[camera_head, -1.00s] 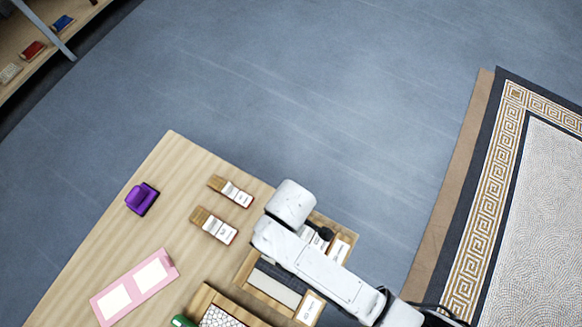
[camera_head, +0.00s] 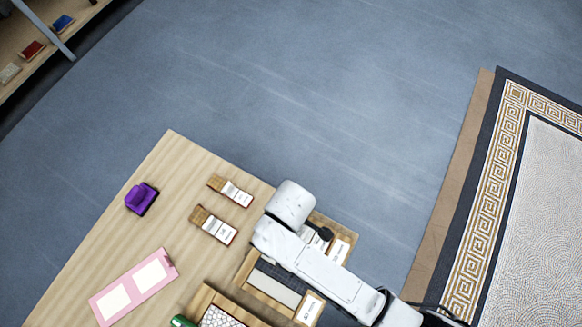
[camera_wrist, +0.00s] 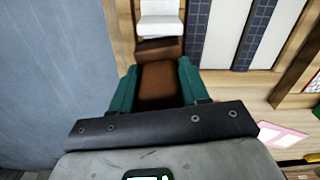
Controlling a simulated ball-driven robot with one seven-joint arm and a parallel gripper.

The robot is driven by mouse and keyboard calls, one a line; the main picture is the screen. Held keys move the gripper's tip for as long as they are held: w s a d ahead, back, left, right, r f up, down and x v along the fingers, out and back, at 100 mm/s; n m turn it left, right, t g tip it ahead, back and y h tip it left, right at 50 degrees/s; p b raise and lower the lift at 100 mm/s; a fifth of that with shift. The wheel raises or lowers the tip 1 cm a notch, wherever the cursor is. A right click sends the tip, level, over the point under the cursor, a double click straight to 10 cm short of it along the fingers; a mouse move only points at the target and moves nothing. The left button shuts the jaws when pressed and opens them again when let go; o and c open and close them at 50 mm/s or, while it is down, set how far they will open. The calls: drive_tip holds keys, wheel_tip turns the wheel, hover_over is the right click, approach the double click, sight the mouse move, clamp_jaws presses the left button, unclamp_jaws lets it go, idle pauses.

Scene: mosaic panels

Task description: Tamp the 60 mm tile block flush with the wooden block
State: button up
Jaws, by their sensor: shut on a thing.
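In the wrist view my gripper (camera_wrist: 158,68) has two green fingers shut on a brown wooden block (camera_wrist: 160,85). Just beyond the block's far end is a white-topped piece (camera_wrist: 159,22) with a brown near edge, in a narrow wooden channel. It may be the 60 mm tile block, but I cannot read a size on it. I cannot tell whether the wooden block touches it. In the head view my white arm hides the gripper and the held block.
The tray (camera_head: 252,279) with dark blue and white strips lies beside my arm. A second tray (camera_head: 194,304), a green item (camera_head: 183,321), two brush-like pieces (camera_head: 230,191), a purple object (camera_head: 141,199) and a pink panel (camera_head: 165,262) are on the wooden table (camera_head: 172,150).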

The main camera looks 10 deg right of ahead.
drive_tip(key=shift+f, duration=0.45)
idle(0.4)
drive_tip(key=shift+f, duration=0.15)
idle(1.8)
wheel_tip(320, 180, up, 7)
drive_tip(key=p, duration=0.8)
idle(0.3)
idle(0.8)
